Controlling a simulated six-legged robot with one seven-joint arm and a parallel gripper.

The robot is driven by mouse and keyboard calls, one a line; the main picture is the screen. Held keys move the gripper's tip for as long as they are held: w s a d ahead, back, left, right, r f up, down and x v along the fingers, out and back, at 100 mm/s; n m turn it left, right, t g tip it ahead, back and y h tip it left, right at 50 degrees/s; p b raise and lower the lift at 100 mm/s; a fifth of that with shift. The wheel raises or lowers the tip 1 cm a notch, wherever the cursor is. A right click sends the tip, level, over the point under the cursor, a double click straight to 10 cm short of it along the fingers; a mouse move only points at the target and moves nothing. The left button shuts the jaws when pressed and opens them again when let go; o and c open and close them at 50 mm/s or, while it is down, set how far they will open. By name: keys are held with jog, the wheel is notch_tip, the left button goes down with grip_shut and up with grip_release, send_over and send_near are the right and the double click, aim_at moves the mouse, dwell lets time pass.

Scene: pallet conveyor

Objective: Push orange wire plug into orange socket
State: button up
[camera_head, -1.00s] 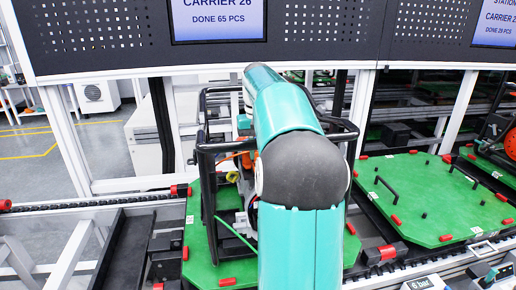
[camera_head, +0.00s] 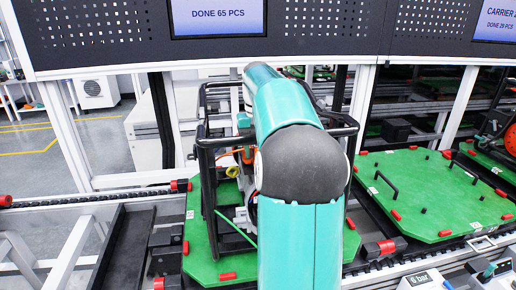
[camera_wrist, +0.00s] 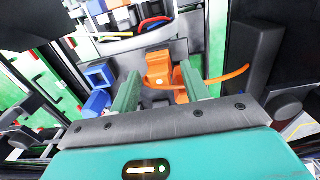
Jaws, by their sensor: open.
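In the wrist view my gripper (camera_wrist: 160,78) is open, with its two green fingers apart. An orange block-like part (camera_wrist: 158,64), apparently the orange socket, shows beyond and between the fingertips. A smaller orange piece (camera_wrist: 180,94), apparently the plug, is between the fingers, close to the right one. An orange wire (camera_wrist: 232,77) runs from near it to the right, past the right finger. I cannot tell whether the plug is seated in the socket. In the head view the orange wire (camera_head: 230,154) shows inside a black frame; my arm hides my gripper.
Blue connectors (camera_wrist: 98,88) are left of the fingers. The black tubular frame (camera_head: 206,143) stands around the work on a green pallet (camera_head: 200,262). A second green pallet (camera_head: 440,205) is at right. A green wire (camera_head: 236,229) hangs at the frame's front.

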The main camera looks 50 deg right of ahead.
notch_tip(320, 180, up, 14)
dwell(0.6)
jog(key=shift+f, duration=0.1)
